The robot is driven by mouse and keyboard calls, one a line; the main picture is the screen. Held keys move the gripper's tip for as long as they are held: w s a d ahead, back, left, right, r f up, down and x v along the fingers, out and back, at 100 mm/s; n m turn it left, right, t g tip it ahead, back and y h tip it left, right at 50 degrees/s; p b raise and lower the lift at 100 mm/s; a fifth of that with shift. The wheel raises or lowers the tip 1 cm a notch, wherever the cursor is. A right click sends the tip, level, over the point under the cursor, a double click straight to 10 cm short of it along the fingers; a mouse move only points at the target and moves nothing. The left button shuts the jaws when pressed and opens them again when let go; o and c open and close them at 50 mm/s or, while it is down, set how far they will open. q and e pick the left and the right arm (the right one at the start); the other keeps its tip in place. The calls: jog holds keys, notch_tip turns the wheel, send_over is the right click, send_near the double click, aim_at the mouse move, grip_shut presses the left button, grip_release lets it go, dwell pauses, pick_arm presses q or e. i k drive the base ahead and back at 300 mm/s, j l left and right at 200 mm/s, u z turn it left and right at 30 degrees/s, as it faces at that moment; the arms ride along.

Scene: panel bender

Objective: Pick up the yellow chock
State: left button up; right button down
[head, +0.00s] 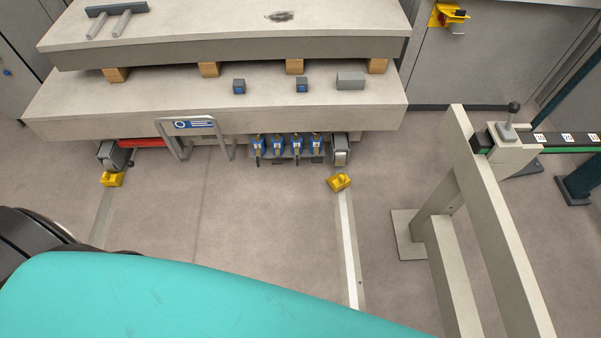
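A yellow chock (340,182) lies on the floor in front of the machine, at the top end of a white floor line and just below a grey wheel or foot. A second yellow chock (112,179) lies on the floor further left, by the other grey foot. Both look small and block-shaped with a raised part. Neither of my grippers shows in the head view, so their state and place relative to the chocks are hidden.
The grey machine bed (220,105) overhangs the floor behind the chocks. A large teal surface (170,300) fills the lower left foreground. A beige frame (490,220) stands at right. The middle floor (250,220) is clear. A yellow item (448,15) is on the back cabinet.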

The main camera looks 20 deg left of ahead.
aim_at(339, 182)
jog(key=u, duration=0.2)
jog(key=i+j+z, duration=0.1)
jog(key=j, duration=0.25)
jog(key=i+j+z, duration=0.15)
jog(key=i+j, duration=0.15)
jog(key=i+j+z, duration=0.1)
jog(key=j, duration=0.35)
jog(key=i, duration=0.05)
